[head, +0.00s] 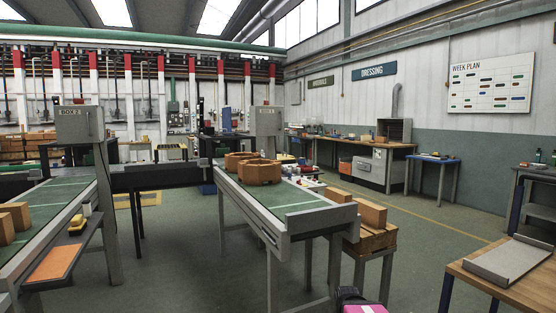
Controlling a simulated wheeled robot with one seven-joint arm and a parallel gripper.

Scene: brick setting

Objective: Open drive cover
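I cannot single out the drive cover for certain. In the head view, a shut grey box (80,124), with a label that seems to read "BOX 2", stands on a post by the left conveyor. A similar grey box (265,121) stands behind the middle conveyor. The middle conveyor (283,192) has a green belt and grey side rails. A dark object with a bright pink face (365,309) is cut off at the bottom edge, and I cannot tell what it is. No gripper fingers can be made out.
Brown bricks (260,172) sit on the middle conveyor. The left conveyor (52,212) carries more bricks. A crate (370,240) with bricks stands beside the middle conveyor. A grey tray (507,260) lies on the wooden table at right. Green floor (420,235) is open between crate and table.

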